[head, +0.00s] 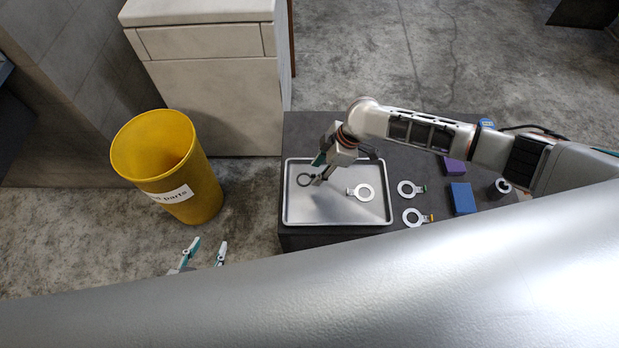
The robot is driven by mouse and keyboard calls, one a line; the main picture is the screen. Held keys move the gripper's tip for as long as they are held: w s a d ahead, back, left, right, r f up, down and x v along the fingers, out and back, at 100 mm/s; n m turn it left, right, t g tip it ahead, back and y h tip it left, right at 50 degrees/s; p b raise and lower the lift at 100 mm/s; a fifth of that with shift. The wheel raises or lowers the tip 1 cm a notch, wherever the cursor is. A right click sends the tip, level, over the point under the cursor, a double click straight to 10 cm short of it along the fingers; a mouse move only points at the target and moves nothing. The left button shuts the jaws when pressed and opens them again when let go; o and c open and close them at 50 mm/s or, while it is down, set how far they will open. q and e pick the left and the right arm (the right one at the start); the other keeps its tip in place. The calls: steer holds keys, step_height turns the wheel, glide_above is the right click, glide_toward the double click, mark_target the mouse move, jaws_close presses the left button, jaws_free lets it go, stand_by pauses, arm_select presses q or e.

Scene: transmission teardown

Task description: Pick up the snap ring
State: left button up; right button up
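The snap ring, a small dark ring (304,180), is in the left part of the metal tray (310,219). My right gripper (317,173) reaches down over the tray, its fingers just right of the ring and close to it. I cannot tell whether they touch the ring or how far they are open. My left gripper (208,246) shows at the lower left, between the yellow bin and my large silver body part, its fingers apart and empty.
A silver ring with a tab (365,193) lies in the tray. Two tabbed rings (406,188) (411,217), a blue block (463,198) and a purple block (454,166) are on the dark table (300,130). A yellow bin (200,200) stands left on open floor.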

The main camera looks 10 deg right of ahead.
steer(key=x, duration=0.3)
steer(key=shift+r, duration=0.1)
jaws_close()
steer(key=shift+r, duration=0.1)
